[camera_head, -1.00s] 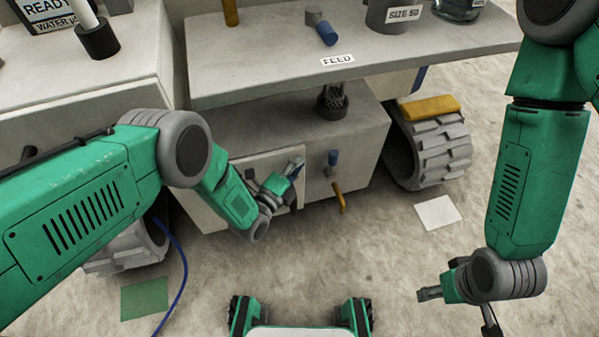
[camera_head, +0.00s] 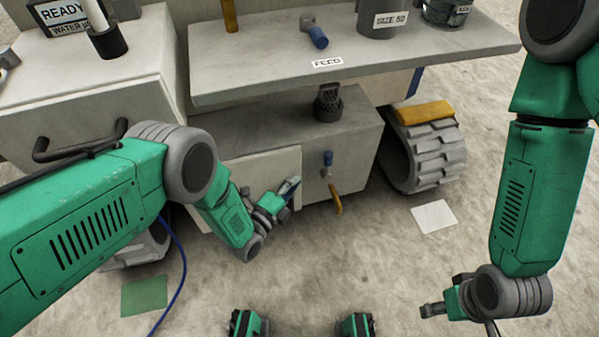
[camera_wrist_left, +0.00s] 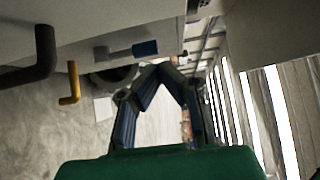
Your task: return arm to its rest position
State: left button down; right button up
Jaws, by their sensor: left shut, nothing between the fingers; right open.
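My left gripper (camera_head: 290,188) is shut and empty, in front of the low grey cabinet (camera_head: 352,140). It is left of the blue-capped knob (camera_head: 328,160) and the yellow hook handle (camera_head: 336,198), and appears apart from both. In the left wrist view its dark fingers (camera_wrist_left: 158,68) converge at their tips with nothing visible between them. The same yellow handle (camera_wrist_left: 72,85) and blue knob (camera_wrist_left: 145,48) show at the left there. My right gripper (camera_head: 432,310) is open and empty, low at the right over the floor. No separate microscope arm can be made out.
A grey shelf (camera_head: 440,55) labelled FEED overhangs the cabinet. A treaded wheel (camera_head: 430,155) stands to its right. A black drawer handle (camera_head: 75,152) juts out behind my left arm. A blue cable (camera_head: 180,265) lies at lower left. The floor (camera_head: 380,270) between my grippers is mostly clear.

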pick_arm(q)
jog(key=p+v, duration=0.2)
jog(key=v, duration=0.5)
jog(key=shift+s+d, duration=0.25)
jog(key=shift+s, duration=0.1)
jog(key=s+a+r+n+g+y+p, duration=0.3)
jog(key=s+a+n+g+y+p, duration=0.1)
jog(key=a+n, duration=0.35)
jog(key=s+a+r+n+g+y+p, duration=0.35)
jog(key=s+a+n, duration=0.2)
jog(key=a, duration=0.35)
jog(key=s+a+r+n+g+y+p, duration=0.1)
jog(key=s+a+r+n+g, duration=0.1)
jog(key=s+r+n, duration=0.3)
jog(key=s+a+r+n+g+y+p, duration=0.1)
jog(key=s+r+n+g, duration=0.4)
jog(key=s, duration=0.6)
jog(key=a+n+p, duration=0.1)
jog(key=a, duration=0.1)
jog(key=shift+a+r, duration=0.2)
jog(key=shift+a, duration=0.1)
